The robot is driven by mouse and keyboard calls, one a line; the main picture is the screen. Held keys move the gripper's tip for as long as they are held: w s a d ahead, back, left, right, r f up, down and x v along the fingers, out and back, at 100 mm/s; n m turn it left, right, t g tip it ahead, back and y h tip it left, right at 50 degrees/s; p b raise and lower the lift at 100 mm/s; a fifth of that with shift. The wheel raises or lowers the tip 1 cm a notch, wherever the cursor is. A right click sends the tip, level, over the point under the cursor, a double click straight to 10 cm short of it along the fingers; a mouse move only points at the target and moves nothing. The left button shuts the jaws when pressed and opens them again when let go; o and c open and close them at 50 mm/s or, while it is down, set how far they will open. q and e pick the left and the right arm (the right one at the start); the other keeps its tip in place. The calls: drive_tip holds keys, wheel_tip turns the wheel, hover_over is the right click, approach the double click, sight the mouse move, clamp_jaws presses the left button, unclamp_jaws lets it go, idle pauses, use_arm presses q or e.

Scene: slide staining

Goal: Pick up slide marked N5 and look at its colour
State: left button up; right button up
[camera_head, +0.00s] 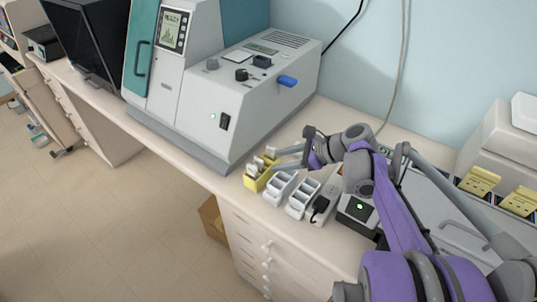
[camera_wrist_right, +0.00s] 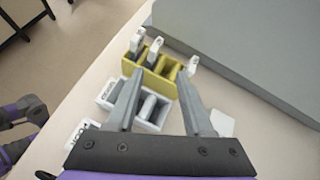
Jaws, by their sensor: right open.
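A small yellow rack (camera_head: 257,184) stands near the bench's front edge, and it also shows in the right wrist view (camera_wrist_right: 163,84). Several pale slides stand upright in it, including a left one (camera_wrist_right: 137,42), a middle one (camera_wrist_right: 155,51) and a right one (camera_wrist_right: 192,65). Their marks are too small to read, so I cannot tell which is N5. My right gripper (camera_head: 275,159) is open and empty, its fingers reaching toward the rack; in the wrist view its fingertips (camera_wrist_right: 158,77) overlap the rack's near side. My left gripper does not show clearly.
White compartmented holders (camera_head: 281,188) (camera_head: 302,197) stand right of the yellow rack. A large grey machine (camera_head: 225,95) rises close behind it. A black-and-green display box (camera_head: 357,209) sits farther right. The bench's front edge is near; the floor beyond is open.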

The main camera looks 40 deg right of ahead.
sight(271, 147)
drive_tip(key=w+d+m, duration=0.2)
drive_tip(key=w+d+m+t, duration=0.1)
drive_tip(key=d, duration=0.1)
drive_tip(key=shift+w+r, duration=0.15)
drive_tip(key=shift+r, duration=0.15)
drive_tip(key=x, duration=0.5)
drive_tip(key=shift+a+r, duration=0.15)
drive_tip(key=shift+a, duration=0.15)
clamp_jaws()
